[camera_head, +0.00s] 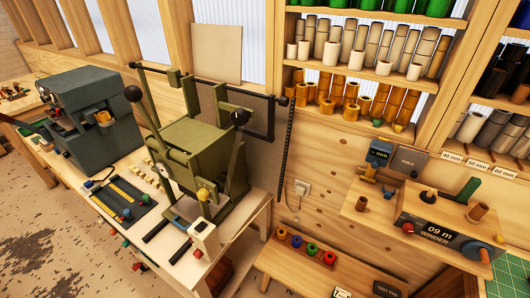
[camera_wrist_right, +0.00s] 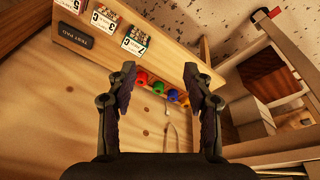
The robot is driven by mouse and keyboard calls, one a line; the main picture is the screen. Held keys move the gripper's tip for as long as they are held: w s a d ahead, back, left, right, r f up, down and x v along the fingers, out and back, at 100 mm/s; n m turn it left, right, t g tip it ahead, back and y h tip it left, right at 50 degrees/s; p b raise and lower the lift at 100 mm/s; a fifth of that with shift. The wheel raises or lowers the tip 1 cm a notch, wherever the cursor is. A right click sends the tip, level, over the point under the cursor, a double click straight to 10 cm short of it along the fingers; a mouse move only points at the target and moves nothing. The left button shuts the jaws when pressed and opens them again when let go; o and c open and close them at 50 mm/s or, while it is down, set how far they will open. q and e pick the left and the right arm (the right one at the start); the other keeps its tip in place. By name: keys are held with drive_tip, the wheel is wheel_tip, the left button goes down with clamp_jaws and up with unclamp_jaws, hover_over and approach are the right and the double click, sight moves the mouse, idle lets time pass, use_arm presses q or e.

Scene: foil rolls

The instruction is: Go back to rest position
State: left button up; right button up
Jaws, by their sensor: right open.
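My right gripper (camera_wrist_right: 160,68) shows in the right wrist view. Its two dark fingers are spread wide apart with nothing between them. Beyond the fingers is the lower bench (camera_wrist_right: 170,45), which carries several small coloured rolls, among them a red one (camera_wrist_right: 141,78), a green one (camera_wrist_right: 158,87) and a blue one (camera_wrist_right: 172,95). Neither gripper shows in the head view, and my left gripper is in no frame.
The head view shows a green press (camera_head: 195,150) on the left bench and a grey machine (camera_head: 90,115) behind it. A winder (camera_head: 440,232) stands on a wall shelf at right. Shelves above hold several foil rolls (camera_head: 375,45). Floor (camera_head: 45,230) is open at lower left.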

drive_tip(key=s+d+f+b, duration=0.15)
drive_tip(key=s+f, duration=0.35)
drive_tip(key=f, duration=0.6)
drive_tip(key=s+f+b, duration=0.3)
drive_tip(key=s+f, duration=0.2)
drive_tip(key=f, duration=0.6)
drive_tip(key=s+f+g+b, duration=0.1)
drive_tip(key=s+f+b, duration=0.1)
drive_tip(key=s+f, duration=0.5)
drive_tip(key=s, duration=0.3)
drive_tip(key=shift+s+f, duration=0.2)
drive_tip(key=shift+s, duration=0.15)
